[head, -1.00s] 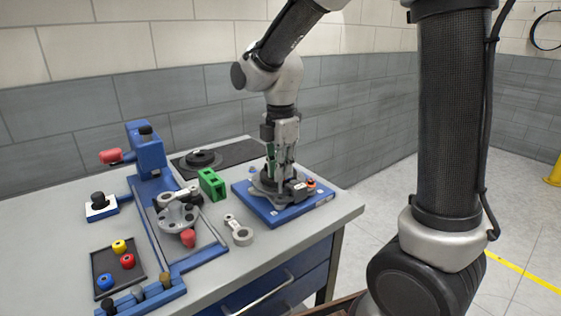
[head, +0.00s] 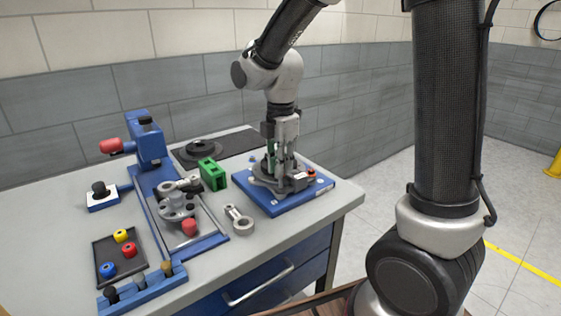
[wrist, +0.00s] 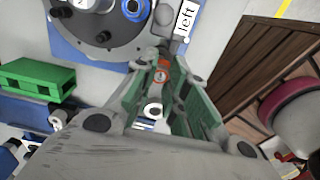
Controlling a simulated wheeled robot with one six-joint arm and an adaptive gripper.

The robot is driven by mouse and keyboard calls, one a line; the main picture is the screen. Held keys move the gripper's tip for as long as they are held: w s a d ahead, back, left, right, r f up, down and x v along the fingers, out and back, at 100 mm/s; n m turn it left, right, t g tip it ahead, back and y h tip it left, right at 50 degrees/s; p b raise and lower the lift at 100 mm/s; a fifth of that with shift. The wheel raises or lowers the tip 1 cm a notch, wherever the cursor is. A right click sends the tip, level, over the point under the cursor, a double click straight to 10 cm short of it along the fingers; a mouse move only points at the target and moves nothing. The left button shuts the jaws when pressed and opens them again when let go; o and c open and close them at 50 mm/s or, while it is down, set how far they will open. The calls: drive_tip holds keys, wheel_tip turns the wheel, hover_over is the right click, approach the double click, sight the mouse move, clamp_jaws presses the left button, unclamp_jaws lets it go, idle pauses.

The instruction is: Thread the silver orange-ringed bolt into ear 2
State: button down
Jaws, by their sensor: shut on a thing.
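My gripper (head: 284,163) points down over the dark round chassis part (head: 262,183) on the blue base plate (head: 257,208). In the wrist view the green-padded fingers of my gripper (wrist: 160,75) are closed around a small orange-banded piece, which looks like the bolt (wrist: 162,65). Its silver shank and tip are mostly hidden, so I cannot tell whether it touches an ear. The dark disc (wrist: 100,28) shows beyond the fingertips, with a blue-ringed hole or bolt (wrist: 133,8) and a label "left" (wrist: 187,20). Which ear is number 2 is not clear.
A green block (head: 212,174) stands left of the plate, and a silver link (head: 238,220) lies in front. A blue clamp fixture (head: 150,145) with red knobs stands further left. A dark tray (head: 107,270) holds blue, red and yellow rings. The table's front right edge is clear.

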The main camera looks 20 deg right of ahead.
drive_tip(key=shift+f, duration=0.15)
drive_tip(key=shift+f, duration=0.6)
drive_tip(key=shift+f, duration=0.15)
drive_tip(key=shift+f, duration=0.55)
drive_tip(key=shift+f, duration=0.2)
idle(0.5)
drive_tip(key=n, duration=0.5)
drive_tip(key=shift+s+f+n, duration=0.1)
drive_tip(key=shift+s+n, duration=0.05)
drive_tip(key=shift+n, duration=0.25)
drive_tip(key=n, duration=0.4)
drive_tip(key=shift+n, duration=0.3)
